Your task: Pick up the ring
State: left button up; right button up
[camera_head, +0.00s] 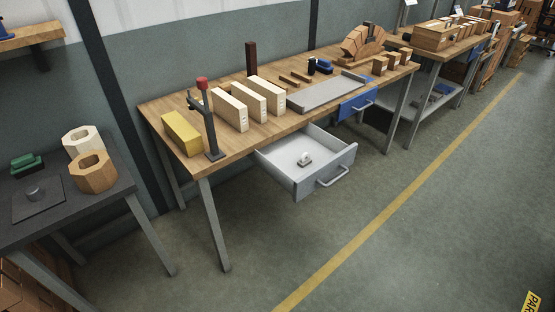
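Two ring-shaped blocks with holes in the middle stand on the dark table at the left. One is brown wood and many-sided (92,183); the other is pale cream (73,148) and sits just behind it. A small whitish object (305,159) lies in the open grey drawer (338,176) of the workbench; it is too small to tell whether it is a ring. Neither of my grippers is in view.
The dark table (100,213) also holds a green object (28,163) and a grey plate with a knob (38,203). The wooden workbench (185,98) carries a yellow block (181,133), pale blocks (228,112), a red-topped post (206,115) and a grey tray (325,94). The floor in front is clear.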

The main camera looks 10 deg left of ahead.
aim_at(304, 161)
jog(key=i+j+z, duration=0.2)
jog(key=j, duration=0.2)
jog(key=j+z, duration=0.25)
jog(key=j, duration=0.15)
jog(key=i+j+z, duration=0.2)
jog(key=j, duration=0.2)
jog(key=k, duration=0.1)
